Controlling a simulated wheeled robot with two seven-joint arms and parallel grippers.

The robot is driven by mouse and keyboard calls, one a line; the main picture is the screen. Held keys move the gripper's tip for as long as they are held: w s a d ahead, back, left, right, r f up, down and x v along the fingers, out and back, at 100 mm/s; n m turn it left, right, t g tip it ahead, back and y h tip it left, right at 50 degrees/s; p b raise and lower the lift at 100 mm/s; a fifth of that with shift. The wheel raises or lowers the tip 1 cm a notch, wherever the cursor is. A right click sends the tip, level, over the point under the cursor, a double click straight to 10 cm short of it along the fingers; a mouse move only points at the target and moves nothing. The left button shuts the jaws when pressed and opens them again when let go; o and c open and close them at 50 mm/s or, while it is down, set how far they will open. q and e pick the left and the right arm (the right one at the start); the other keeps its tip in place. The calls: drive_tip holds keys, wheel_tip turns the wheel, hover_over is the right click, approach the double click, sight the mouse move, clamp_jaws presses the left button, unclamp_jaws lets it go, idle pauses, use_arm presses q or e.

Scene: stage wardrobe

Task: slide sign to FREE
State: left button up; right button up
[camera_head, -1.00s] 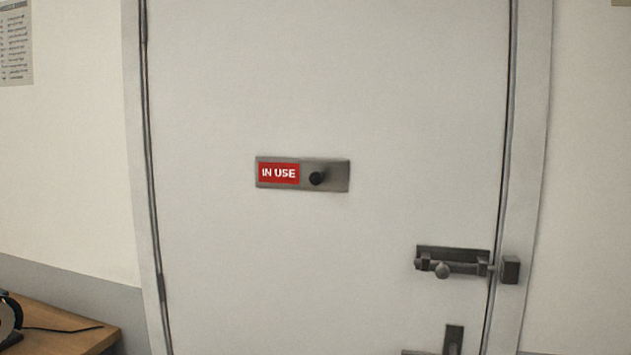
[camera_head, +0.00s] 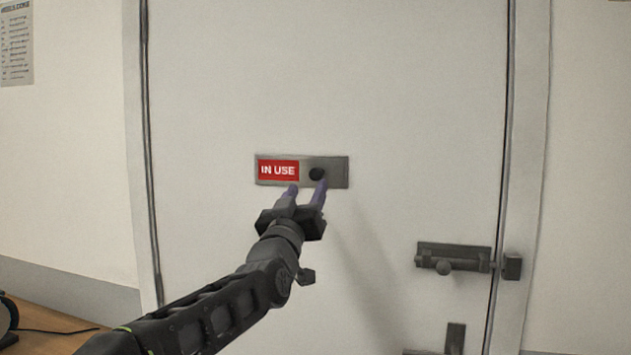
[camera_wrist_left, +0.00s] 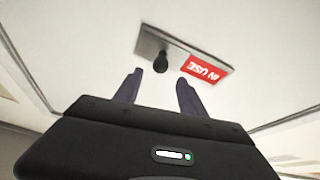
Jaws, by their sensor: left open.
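The sign (camera_head: 336,172) is a grey metal plate on the white door, with a red IN USE panel (camera_head: 278,170) at its left and a dark round knob (camera_head: 317,174) right of the panel. My left gripper (camera_head: 307,188) is open, its two purple fingertips just below the sign in the head view. The right fingertip overlaps the lower edge of the knob there. In the left wrist view the knob (camera_wrist_left: 160,62) appears ahead of and between the open fingers (camera_wrist_left: 160,88), with nothing held. Whether a finger touches the knob cannot be told. My right gripper is not in view.
The white door (camera_head: 400,100) has a slide bolt (camera_head: 453,257) at lower right and a partly visible handle plate (camera_head: 454,338) below it. A wooden table (camera_head: 50,328) with a dark object and cable stands at lower left. A printed sheet (camera_head: 16,45) hangs on the left wall.

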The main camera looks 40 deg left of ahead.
sight(314, 177)
use_arm(q)
drive_tip(key=shift+w, duration=0.15)
drive_tip(key=p+x, duration=0.3)
drive_tip(key=x, duration=0.3)
drive_tip(key=shift+w+r, duration=0.1)
drive_tip(key=shift+w, duration=0.05)
drive_tip(key=shift+w+a+r+p, duration=0.1)
drive_tip(key=shift+w+a+p, duration=0.2)
drive_tip(key=shift+w, duration=0.25)
clamp_jaws()
idle(1.1)
